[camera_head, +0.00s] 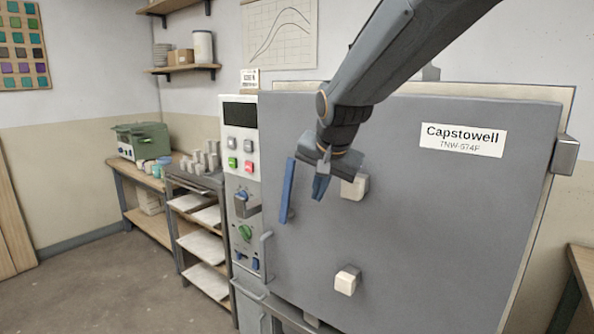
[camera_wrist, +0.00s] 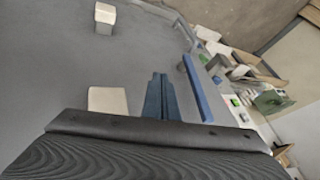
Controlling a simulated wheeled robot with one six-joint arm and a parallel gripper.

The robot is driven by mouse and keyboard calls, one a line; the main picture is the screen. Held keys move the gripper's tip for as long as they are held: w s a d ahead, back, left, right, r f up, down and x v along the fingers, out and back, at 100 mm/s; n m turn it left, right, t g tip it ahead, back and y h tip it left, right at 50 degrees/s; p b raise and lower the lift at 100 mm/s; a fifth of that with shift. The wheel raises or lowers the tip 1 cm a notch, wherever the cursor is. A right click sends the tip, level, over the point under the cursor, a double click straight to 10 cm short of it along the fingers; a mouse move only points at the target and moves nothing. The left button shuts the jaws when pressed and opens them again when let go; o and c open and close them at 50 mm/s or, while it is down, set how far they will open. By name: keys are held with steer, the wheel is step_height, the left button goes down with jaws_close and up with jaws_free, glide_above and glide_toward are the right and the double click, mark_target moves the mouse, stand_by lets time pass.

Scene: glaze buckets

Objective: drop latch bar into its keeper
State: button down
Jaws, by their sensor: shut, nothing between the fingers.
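The blue latch bar (camera_head: 287,190) stands nearly upright at the left edge of the grey kiln door (camera_head: 430,230). It also shows in the wrist view (camera_wrist: 197,88), right of my fingers. My gripper (camera_head: 319,188) is just right of the bar, in front of the door, apart from the bar in the picture. Its blue fingers are together and empty, and they show in the wrist view (camera_wrist: 158,96). I cannot tell whether the fingertips touch the door. A grey bracket or handle (camera_head: 266,248) sits below the bar; I cannot tell whether it is the keeper.
Two pale blocks stick out of the door, one beside my gripper (camera_head: 355,187) and one lower (camera_head: 346,281). A control panel (camera_head: 243,190) with knobs and buttons is left of the door. A shelf rack (camera_head: 203,245) stands farther left. The floor at left is clear.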

steer(key=w+a+r+m+t, duration=0.1)
steer(key=w+a+r, duration=0.1)
steer(key=r, duration=0.4)
steer(key=shift+w+a+y+p, duration=0.3)
steer(key=shift+w+a, duration=0.05)
steer(key=shift+a, duration=0.45)
steer(key=p, duration=0.3)
glide_toward(287, 193)
steer(key=w+f, duration=0.2)
steer(key=w+d+f, duration=0.1)
steer(key=f, duration=0.1)
steer(key=shift+w+d, duration=0.15)
steer(key=shift+w, duration=0.2)
steer(key=shift+r, duration=0.1)
